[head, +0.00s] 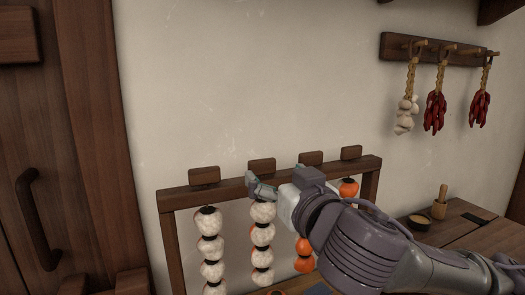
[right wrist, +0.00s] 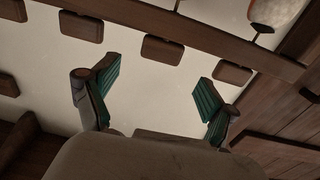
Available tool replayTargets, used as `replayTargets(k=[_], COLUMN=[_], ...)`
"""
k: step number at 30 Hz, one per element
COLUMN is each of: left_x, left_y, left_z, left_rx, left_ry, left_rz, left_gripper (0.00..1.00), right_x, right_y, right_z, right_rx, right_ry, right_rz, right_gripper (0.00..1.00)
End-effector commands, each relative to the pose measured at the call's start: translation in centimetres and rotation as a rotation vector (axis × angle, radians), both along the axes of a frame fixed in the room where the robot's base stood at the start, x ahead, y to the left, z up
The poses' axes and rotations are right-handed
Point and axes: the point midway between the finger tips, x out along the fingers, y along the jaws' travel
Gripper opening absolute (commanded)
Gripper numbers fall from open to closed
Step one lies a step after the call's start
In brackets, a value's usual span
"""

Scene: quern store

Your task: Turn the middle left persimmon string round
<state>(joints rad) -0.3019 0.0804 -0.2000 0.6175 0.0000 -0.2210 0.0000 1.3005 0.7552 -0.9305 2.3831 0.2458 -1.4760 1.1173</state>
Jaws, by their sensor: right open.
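The middle left persimmon string (head: 262,238) hangs second from the left on a wooden rack (head: 228,189). Its visible fruits are white, with dark gaps between them. My right gripper (head: 259,186) is at the rack's top bar, just above this string, and covers part of the bar there. In the right wrist view its two green-padded fingers (right wrist: 153,92) are spread, with only pale wall between them. A white fruit (right wrist: 275,12) shows at the top right of that view; I cannot tell which string it belongs to. My left gripper is out of view.
The leftmost string (head: 212,250) is white with orange edges. An orange string (head: 304,256) is partly behind my right arm, and another orange one (head: 348,189) hangs right of it. Wooden tags (head: 262,166) top the rack. A bench (head: 468,225) stands right; a door (head: 85,130) left.

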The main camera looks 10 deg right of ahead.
Motion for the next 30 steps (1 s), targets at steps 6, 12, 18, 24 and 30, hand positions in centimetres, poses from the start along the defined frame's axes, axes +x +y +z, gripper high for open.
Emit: replayTargets(k=[6, 12, 18, 24, 30], left_x=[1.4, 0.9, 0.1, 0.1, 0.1], left_y=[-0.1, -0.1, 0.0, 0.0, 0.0], left_z=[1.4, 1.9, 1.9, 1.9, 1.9], left_rx=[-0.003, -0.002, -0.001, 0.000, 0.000], left_ry=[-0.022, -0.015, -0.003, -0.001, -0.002], left_rz=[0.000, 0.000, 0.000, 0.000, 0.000], left_gripper=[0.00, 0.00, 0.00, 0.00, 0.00], right_x=[4.3, 6.5, 7.1, 7.1, 7.0], right_y=[0.6, 1.0, 1.1, 1.1, 1.0], right_z=[0.2, 0.1, 0.0, 0.0, 0.0], right_rx=[-0.001, 0.001, 0.000, 0.000, 0.000], right_ry=[0.001, 0.000, -0.001, -0.001, -0.001], right_rz=[-0.002, -0.001, 0.000, 0.000, 0.000], right_gripper=[0.85, 0.85, 0.85, 0.82, 0.49])
